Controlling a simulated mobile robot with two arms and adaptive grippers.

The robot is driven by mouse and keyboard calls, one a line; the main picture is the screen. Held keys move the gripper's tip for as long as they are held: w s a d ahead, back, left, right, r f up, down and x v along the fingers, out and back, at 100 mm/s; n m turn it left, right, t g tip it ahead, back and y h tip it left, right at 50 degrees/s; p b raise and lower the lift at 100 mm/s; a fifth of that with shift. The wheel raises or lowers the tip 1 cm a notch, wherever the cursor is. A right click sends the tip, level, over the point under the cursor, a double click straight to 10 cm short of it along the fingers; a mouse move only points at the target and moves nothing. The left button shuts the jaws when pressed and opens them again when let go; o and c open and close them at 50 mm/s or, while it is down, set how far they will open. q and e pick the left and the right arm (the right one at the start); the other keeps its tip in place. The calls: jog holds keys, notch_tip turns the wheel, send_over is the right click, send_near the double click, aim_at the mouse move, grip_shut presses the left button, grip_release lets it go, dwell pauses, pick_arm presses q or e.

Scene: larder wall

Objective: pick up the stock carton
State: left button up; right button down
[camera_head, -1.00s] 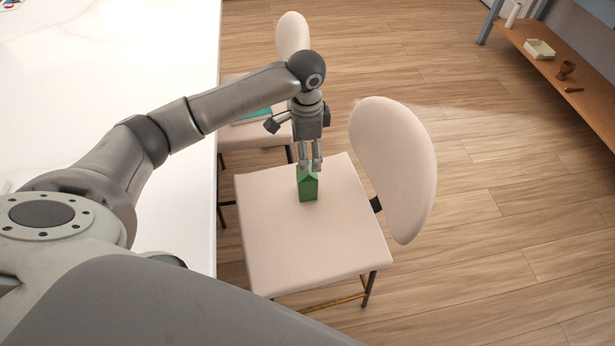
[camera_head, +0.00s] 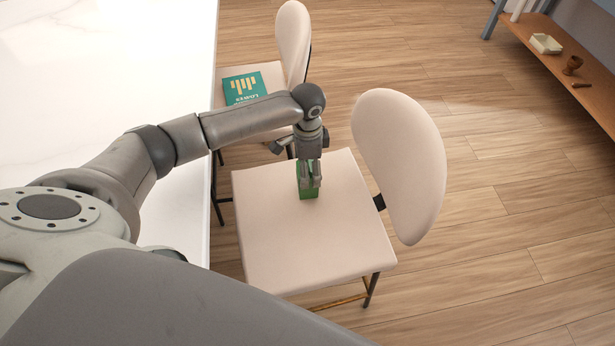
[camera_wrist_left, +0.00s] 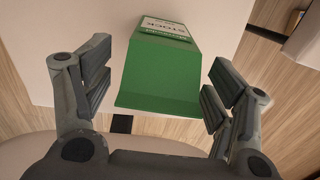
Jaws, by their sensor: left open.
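The stock carton (camera_head: 308,194) is a small green carton with a peaked top, standing on the seat of the near chair (camera_head: 300,240). In the left wrist view the carton (camera_wrist_left: 160,75) shows a white label reading STOCK. My left gripper (camera_head: 311,184) points down over the carton, with its fingers at the carton's upper part. In the left wrist view the open fingers of this gripper (camera_wrist_left: 153,95) stand on either side of the carton, with a gap visible on each side. The gripper hides part of the carton in the head view. My right gripper does not show.
The chair's backrest (camera_head: 402,165) rises right of the carton. A white table (camera_head: 100,70) lies to the left. A second chair (camera_head: 293,45) behind holds a green book (camera_head: 243,86). A wooden shelf (camera_head: 560,62) at the upper right bears a small tray (camera_head: 546,44) and other items.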

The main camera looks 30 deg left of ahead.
aim_at(311, 193)
pick_arm(q)
jog(key=shift+f, duration=1.4)
jog(key=c, duration=1.4)
jog(key=shift+r, duration=0.1)
